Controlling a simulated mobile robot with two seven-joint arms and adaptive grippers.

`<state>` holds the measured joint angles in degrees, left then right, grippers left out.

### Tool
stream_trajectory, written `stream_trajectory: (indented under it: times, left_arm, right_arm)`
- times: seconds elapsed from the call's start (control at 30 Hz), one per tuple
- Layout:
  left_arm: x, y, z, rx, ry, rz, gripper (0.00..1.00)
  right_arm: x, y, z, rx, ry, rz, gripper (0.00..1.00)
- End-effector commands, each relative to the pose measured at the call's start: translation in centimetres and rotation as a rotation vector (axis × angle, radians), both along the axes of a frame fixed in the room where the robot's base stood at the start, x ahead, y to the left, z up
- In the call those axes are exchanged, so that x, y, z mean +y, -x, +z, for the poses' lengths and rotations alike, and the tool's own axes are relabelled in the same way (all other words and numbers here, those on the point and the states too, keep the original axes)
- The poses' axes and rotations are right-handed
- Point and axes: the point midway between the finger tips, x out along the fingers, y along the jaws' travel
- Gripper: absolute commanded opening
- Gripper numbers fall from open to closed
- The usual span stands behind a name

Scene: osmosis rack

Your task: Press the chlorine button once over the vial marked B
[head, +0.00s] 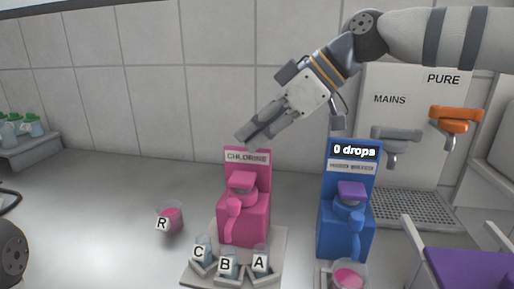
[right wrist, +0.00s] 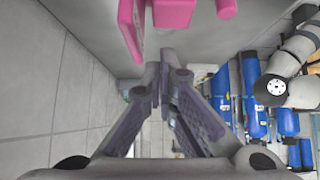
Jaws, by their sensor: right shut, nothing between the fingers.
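The pink chlorine dispenser (head: 258,222) stands in the head view, with a CHLORINE label and a pink button (head: 243,181) on top. Its spout (head: 231,222) points down at the front. Vials C (head: 199,252), B (head: 225,265) and A (head: 260,262) stand in holders on a pale tray (head: 274,243) below; B appears nearest under the spout. My right gripper (head: 248,137) is shut and empty, above and behind the label panel. In the right wrist view its fingertips (right wrist: 164,68) meet, with the pink dispenser (right wrist: 168,14) beyond them. My left gripper is not in view.
A blue dispenser (head: 334,232) reading "0 drops" stands to the right, with a pink-filled cup (head: 348,276) before it. Cup R (head: 171,218) stands left. MAINS (head: 396,134) and PURE (head: 456,120) taps are at the back right.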

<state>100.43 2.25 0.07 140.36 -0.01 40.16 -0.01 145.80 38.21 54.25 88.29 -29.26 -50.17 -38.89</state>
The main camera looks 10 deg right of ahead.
Motion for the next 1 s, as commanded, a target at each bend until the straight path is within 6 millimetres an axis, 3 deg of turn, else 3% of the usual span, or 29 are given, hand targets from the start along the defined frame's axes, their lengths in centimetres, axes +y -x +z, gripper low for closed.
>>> stream_trajectory:
  times: [0.2, 0.4, 1.0]
  left_arm:
    - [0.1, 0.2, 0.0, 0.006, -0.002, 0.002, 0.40]
    - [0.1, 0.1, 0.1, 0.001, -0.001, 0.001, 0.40]
    - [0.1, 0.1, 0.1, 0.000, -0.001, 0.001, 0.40]
  right_arm:
    - [-3.6, 1.1, 3.0, 0.009, -0.002, -0.005, 0.00]
    - [-5.4, 1.9, 4.8, 0.011, 0.000, -0.002, 0.00]
    - [-5.7, 2.1, 5.2, 0.013, -0.001, -0.001, 0.00]
